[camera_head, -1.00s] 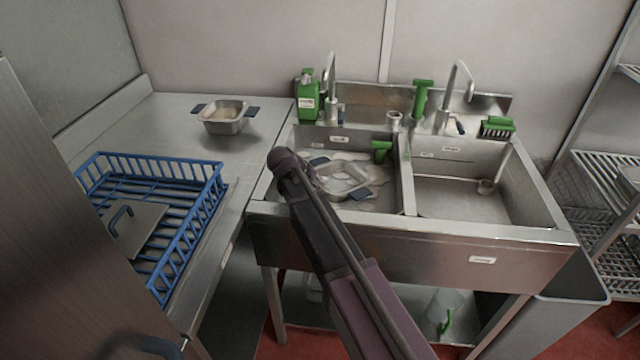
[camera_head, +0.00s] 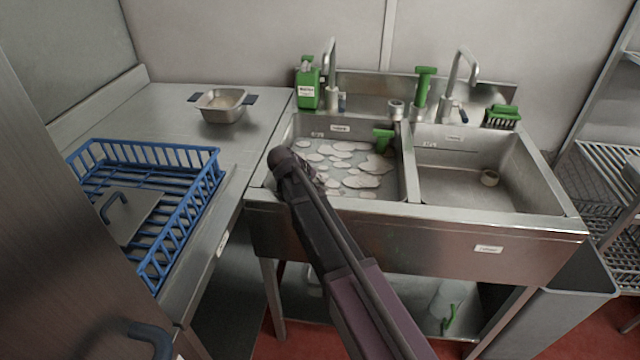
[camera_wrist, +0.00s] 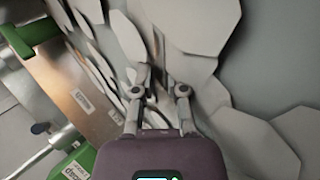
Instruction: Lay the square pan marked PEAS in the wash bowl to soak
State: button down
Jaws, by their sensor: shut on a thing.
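The wash bowl is the left sink basin (camera_head: 407,185), with pale foam patches (camera_head: 350,165) across its water. My gripper (camera_wrist: 157,92) reaches down into the foam, its fingertips close together. In the head view my arm mostly covers it. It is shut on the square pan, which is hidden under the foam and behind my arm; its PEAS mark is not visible. Another square pan (camera_head: 222,108) with dark blue handles stands on the left counter, its marking unreadable.
A blue dish rack (camera_head: 190,190) with a metal lid stands on the left counter (camera_head: 165,110). A green bottle (camera_head: 307,85) and two taps stand behind the basins. The right basin (camera_head: 465,185) looks almost empty. A wire shelf (camera_head: 600,190) is at the right.

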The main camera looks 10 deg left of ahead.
jog(key=shift+f, duration=0.15)
jog(key=c, duration=1.1)
grip_release()
jog(key=o, duration=0.5)
jog(key=shift+o, duration=0.3)
jog(key=o, duration=0.4)
